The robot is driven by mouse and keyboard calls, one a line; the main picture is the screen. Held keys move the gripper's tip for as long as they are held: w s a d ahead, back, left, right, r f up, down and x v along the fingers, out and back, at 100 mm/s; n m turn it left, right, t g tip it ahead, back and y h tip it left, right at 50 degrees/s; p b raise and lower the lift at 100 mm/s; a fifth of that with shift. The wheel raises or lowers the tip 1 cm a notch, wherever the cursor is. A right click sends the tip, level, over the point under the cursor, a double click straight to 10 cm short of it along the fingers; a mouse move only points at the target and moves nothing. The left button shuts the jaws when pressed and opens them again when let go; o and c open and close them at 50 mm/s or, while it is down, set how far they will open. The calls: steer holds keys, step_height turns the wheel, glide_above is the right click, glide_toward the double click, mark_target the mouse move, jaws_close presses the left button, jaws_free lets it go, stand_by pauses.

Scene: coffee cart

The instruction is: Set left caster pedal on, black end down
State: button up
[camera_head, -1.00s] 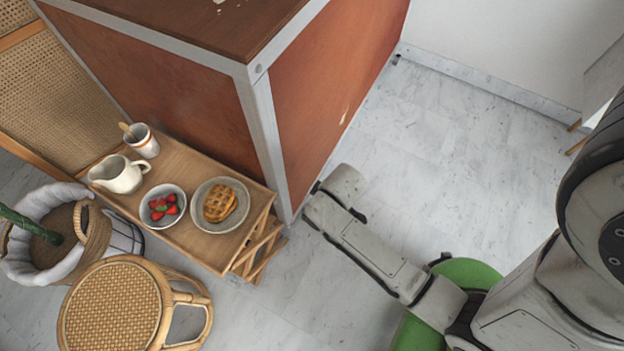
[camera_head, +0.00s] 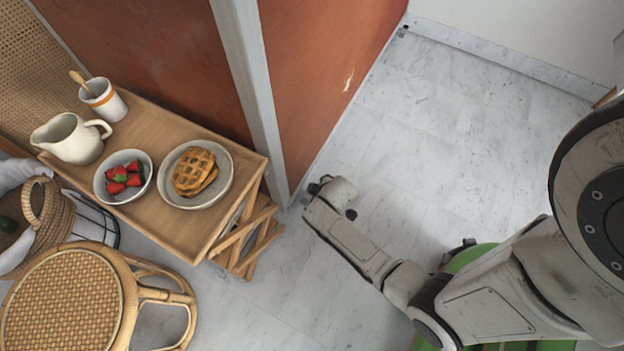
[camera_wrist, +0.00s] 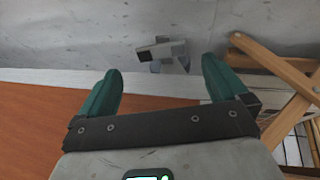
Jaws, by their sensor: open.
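The left caster shows in the wrist view as a small grey part, its pedal (camera_wrist: 163,50), with a black end on its left side. It sticks out past the white lower edge of the cart. I cannot tell its tilt. My gripper (camera_wrist: 161,82) is open, with a green finger on each side; the pedal lies beyond the fingertips, roughly between them, and nothing is held. In the head view my gripper (camera_head: 318,187) is low beside the near bottom corner of the red-brown cart (camera_head: 320,75); the wrist hides most of it, and the pedal cannot be made out there.
A wooden folding table (camera_head: 140,105) stands left of the cart corner, carrying a waffle plate (camera_head: 218,190), strawberry bowl, jug and cup. Its crossed legs (camera_wrist: 290,90) are close right of the gripper in the wrist view. A rattan stool (camera_head: 70,300) stands front left.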

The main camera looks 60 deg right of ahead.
steer(key=b+x, duration=0.4)
steer(key=x, duration=0.3)
